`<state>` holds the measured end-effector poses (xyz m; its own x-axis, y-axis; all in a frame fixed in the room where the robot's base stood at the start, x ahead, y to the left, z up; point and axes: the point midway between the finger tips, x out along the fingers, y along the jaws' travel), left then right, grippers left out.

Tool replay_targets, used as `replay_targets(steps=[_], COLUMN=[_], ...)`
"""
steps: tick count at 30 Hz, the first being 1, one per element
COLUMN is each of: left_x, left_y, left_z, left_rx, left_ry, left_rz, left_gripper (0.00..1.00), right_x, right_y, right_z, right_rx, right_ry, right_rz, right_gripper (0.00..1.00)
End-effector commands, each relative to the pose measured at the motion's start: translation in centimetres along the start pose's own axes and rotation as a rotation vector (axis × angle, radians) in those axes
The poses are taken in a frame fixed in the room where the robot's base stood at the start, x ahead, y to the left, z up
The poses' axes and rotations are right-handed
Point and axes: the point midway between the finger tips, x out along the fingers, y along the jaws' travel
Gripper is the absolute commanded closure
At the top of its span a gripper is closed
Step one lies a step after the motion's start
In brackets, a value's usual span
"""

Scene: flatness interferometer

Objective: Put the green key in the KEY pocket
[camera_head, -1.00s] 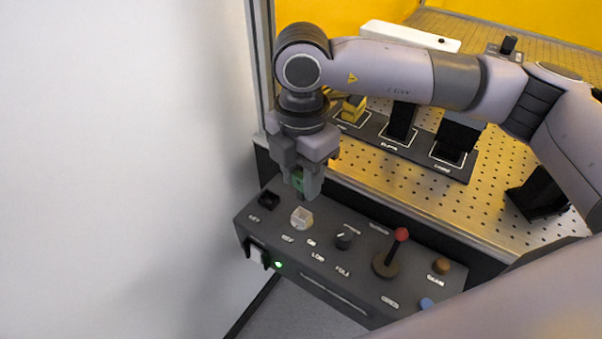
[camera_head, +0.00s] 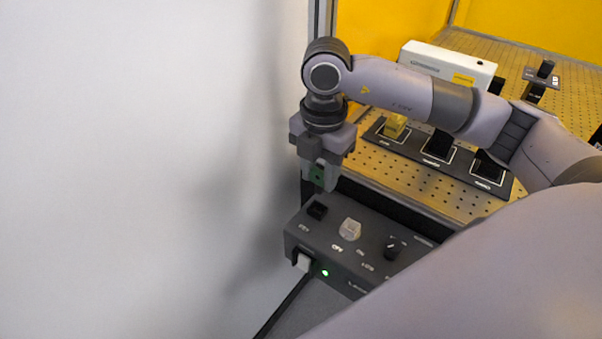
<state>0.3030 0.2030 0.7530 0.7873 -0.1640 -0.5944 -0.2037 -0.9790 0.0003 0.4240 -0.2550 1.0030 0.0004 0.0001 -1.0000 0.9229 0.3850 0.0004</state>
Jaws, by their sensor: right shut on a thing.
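The green key (camera_head: 317,177) shows as a small green patch between the fingers of my right gripper (camera_head: 319,182). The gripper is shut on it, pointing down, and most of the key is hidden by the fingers. The KEY pocket (camera_head: 317,210) is a dark square recess at the far left corner of the dark control box (camera_head: 300,238). The gripper is above the pocket and apart from it in the picture; the exact height is hard to tell. My left gripper is not in view.
Behind is a perforated board (camera_head: 400,179) with a dark tray holding a yellow block (camera_head: 395,126). A white wall (camera_head: 150,150) is at left. My arm hides the box's right part.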

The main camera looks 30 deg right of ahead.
Motion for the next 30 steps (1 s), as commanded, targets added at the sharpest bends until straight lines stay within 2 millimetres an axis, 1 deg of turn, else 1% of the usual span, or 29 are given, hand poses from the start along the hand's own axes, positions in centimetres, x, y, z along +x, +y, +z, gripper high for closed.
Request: replay_targets(steps=[8,14,24,30], left_x=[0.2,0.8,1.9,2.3], left_y=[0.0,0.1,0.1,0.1], left_z=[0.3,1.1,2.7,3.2], left_rx=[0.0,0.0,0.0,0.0], left_ry=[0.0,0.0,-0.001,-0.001], left_rz=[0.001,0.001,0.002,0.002], left_gripper=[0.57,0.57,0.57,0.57], right_x=[0.6,1.8,4.5,5.4], right_y=[-0.2,-0.2,-0.2,-0.2], right_z=[0.3,0.3,0.3,0.3], right_rx=[0.003,0.003,0.003,0.003], right_ry=[-0.003,-0.002,-0.003,-0.003], right_rz=[-0.001,-0.001,-0.002,-0.001], right_gripper=[0.91,0.91,0.91,0.91])
